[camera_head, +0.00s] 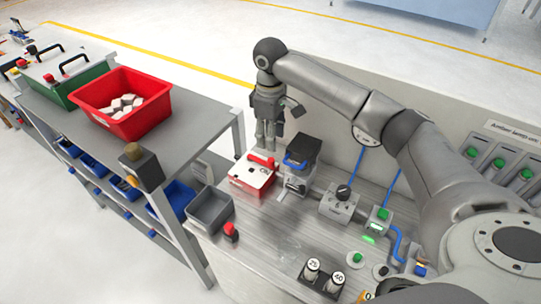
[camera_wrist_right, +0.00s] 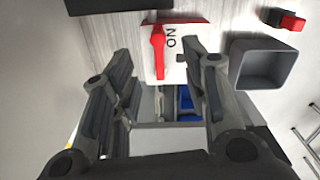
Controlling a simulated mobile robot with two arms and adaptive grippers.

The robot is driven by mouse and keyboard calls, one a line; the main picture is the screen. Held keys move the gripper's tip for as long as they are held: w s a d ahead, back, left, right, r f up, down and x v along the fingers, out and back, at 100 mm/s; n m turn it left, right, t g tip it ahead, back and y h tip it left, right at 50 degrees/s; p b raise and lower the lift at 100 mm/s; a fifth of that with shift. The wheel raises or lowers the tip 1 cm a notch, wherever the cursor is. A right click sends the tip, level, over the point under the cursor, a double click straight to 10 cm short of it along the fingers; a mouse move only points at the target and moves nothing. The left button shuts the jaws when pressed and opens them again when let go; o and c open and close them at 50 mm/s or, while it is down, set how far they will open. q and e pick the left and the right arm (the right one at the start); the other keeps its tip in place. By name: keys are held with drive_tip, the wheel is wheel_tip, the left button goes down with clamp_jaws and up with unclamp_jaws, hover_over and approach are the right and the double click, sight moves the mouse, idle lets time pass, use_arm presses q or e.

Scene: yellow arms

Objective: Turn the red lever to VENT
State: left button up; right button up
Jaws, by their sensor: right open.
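The red lever (camera_head: 262,160) sits on top of a red box with a white face (camera_head: 252,178) on the grey bench. In the right wrist view the lever (camera_wrist_right: 158,52) lies along the white face beside black lettering that seems to read ON. No VENT mark is legible. My right gripper (camera_head: 268,146) points down just above and behind the box. In its wrist view the open fingers (camera_wrist_right: 164,66) stand on either side of the lever's line, with nothing between them. Contact with the lever cannot be seen. My left gripper is in neither view.
A blue-handled device (camera_head: 298,165) stands close right of the box. A grey bin (camera_head: 209,208) and a small red-topped part (camera_head: 231,231) are in front. A black knob unit (camera_head: 340,203) is further right. A shelf with a red crate (camera_head: 121,104) stands left.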

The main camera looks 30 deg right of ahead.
sight(271, 160)
wheel_tip(271, 160, down, 3)
drive_tip(key=shift+s+f+p, duration=0.1)
drive_tip(key=shift+f+p, duration=0.1)
drive_tip(key=shift+p, duration=0.15)
drive_tip(key=shift+d+f, duration=0.1)
drive_tip(key=shift+f, duration=0.85)
drive_tip(key=f+p, duration=0.1)
drive_tip(key=f, duration=0.3)
drive_tip(key=shift+w, duration=0.2)
drive_tip(key=shift+f, duration=0.1)
drive_tip(key=shift+c, duration=1.7)
clamp_jaws()
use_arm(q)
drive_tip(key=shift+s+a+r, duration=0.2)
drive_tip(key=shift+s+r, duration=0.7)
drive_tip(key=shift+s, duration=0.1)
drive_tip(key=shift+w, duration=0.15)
